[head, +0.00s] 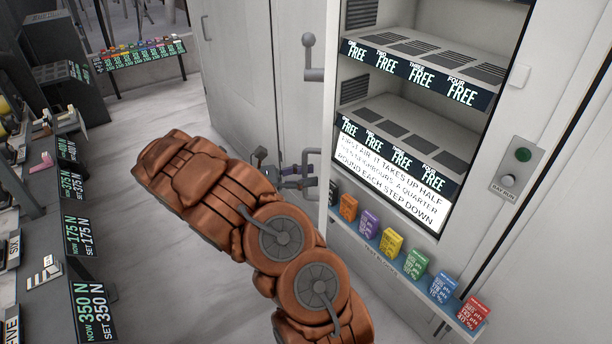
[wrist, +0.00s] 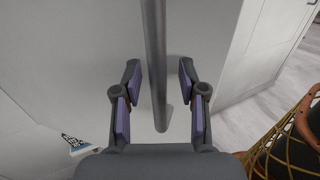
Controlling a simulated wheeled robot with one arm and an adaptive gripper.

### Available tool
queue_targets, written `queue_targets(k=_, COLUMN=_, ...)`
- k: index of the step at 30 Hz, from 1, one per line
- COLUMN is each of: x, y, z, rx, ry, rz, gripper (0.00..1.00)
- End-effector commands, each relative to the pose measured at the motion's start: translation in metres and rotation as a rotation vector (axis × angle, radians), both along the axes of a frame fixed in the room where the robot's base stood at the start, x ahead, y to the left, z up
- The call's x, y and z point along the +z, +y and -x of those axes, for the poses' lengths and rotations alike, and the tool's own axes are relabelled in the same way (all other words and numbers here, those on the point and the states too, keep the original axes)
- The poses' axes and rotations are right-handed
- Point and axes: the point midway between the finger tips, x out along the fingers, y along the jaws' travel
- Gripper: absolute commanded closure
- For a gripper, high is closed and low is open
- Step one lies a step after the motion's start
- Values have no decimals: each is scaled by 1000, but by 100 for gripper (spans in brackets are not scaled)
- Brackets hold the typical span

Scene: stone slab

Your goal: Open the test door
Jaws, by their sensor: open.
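A tall grey door (head: 239,70) stands at the back, looking closed; no label shows whether it is the test door. My gripper (head: 290,178) is beside this lower handle, partly hidden by my copper arm. In the wrist view, my gripper (wrist: 159,75) is open, with a grey bar (wrist: 154,60) running between its purple-padded fingers. Gaps show on both sides of the bar. Whether the bar is the lower handle is hard to tell.
The shelf unit (head: 410,48) has two racks marked FREE and a white text panel. Several coloured boxes stand on a low ledge (head: 400,280). Benches with displays (head: 80,222) line the left; floor between is clear.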

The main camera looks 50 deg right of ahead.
Motion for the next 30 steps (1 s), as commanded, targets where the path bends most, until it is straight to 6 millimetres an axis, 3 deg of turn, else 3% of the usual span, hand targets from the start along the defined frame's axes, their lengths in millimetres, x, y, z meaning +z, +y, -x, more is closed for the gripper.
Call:
queue_targets(k=8, x=0, y=5, z=-5, rx=0, ry=0, rz=0, gripper=59)
queue_targets(k=21, x=-1, y=68, z=-51, rx=2, ry=-1, rz=0, gripper=59)
queue_targets(k=30, x=0, y=93, z=-69, rx=-1, ry=-1, rz=0, gripper=59)
